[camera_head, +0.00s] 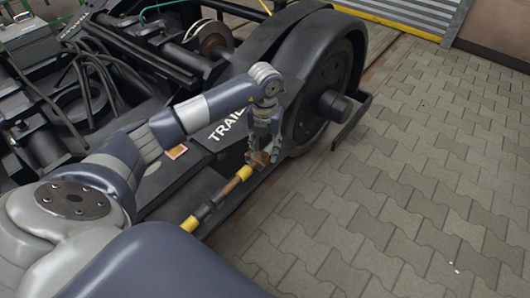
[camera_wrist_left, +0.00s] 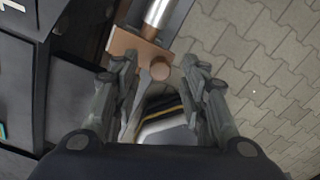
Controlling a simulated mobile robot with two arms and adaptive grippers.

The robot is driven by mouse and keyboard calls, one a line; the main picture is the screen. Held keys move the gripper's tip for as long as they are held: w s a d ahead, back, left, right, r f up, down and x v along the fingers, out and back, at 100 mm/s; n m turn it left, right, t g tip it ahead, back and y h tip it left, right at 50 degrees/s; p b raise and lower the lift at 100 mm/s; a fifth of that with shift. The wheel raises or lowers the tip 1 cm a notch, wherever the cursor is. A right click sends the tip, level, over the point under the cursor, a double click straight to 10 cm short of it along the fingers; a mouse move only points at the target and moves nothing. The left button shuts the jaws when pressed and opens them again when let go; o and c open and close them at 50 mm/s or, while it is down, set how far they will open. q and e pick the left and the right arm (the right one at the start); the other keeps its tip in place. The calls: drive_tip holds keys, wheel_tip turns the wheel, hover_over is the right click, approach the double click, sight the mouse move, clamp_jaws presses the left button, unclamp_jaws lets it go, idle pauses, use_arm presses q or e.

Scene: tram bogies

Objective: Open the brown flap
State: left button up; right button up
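The brown flap (camera_head: 259,158) is a small copper-brown piece at the side of the dark bogie, by a bar with yellow bands. In the left wrist view, a flat brown plate with a round brown knob (camera_wrist_left: 140,47) shows ahead, next to a shiny metal cylinder. My left gripper (camera_head: 261,148) hangs directly above the brown piece. Its fingers are apart in the left wrist view (camera_wrist_left: 160,72), with the knob seen between the tips. I see nothing gripped; contact cannot be told. The fingers hide part of the piece in the head view. My right gripper is out of view.
The bogie's large black wheel (camera_head: 325,85) stands just right of the gripper. The black side frame with white "TRAIL" lettering (camera_head: 228,122) lies to its left. Paved grey floor (camera_head: 420,180) is clear on the right. A yellow-banded bar (camera_head: 215,204) runs along the frame.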

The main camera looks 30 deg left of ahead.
use_arm(q)
drive_tip(key=shift+f, duration=0.7)
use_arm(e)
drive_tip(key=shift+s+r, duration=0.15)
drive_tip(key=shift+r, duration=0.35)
use_arm(q)
clamp_jaws()
